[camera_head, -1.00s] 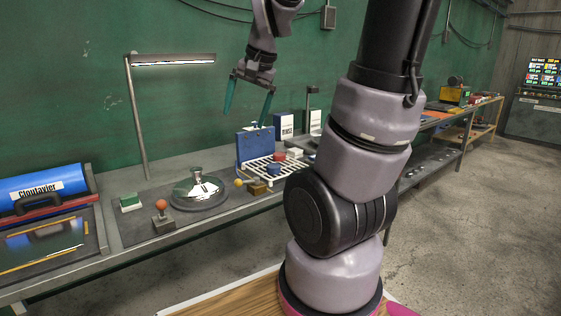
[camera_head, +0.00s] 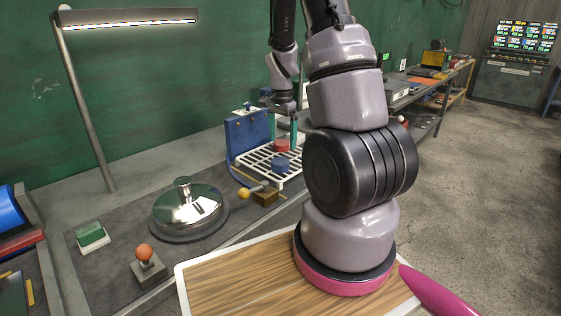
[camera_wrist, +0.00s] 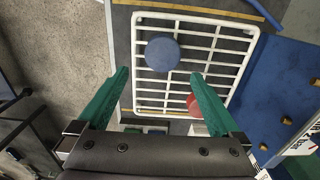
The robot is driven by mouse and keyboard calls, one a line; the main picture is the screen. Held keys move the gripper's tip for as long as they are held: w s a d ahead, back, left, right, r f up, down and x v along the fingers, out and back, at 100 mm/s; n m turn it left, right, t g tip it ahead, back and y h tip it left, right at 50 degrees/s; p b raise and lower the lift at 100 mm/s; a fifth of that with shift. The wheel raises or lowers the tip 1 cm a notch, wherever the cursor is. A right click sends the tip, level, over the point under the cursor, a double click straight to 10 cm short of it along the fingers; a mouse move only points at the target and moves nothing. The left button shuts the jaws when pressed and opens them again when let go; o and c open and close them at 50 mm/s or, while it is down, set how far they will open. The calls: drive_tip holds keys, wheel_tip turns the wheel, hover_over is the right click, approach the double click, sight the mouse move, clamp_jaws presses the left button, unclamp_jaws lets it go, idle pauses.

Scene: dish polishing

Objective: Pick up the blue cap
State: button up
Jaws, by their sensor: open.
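The blue cap (camera_head: 281,164) sits on a white wire rack (camera_head: 247,160). In the wrist view the blue cap (camera_wrist: 162,55) lies on the rack (camera_wrist: 222,52), beyond and roughly between my fingertips, apart from them. A red cap (camera_head: 280,146) stands on the rack behind the blue one. In the wrist view the red cap (camera_wrist: 193,106) is partly hidden by my right finger. My gripper (camera_head: 285,130) is over the rack's far part, pointing down. In the wrist view my gripper (camera_wrist: 160,75) is open and empty, with green fingers spread on both sides.
A blue upright panel (camera_head: 245,133) stands at the rack's left back edge. A polished round disc (camera_head: 188,208), a red-ball joystick (camera_head: 146,262) and a yellow-ball lever (camera_head: 246,193) are left of the rack. A lamp (camera_head: 85,100) stands at the back left.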

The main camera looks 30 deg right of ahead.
sight(281, 160)
drive_tip(key=f, duration=0.8)
drive_tip(key=shift+w+f, duration=0.25)
drive_tip(key=shift+f, duration=0.05)
drive_tip(key=c, duration=1.2)
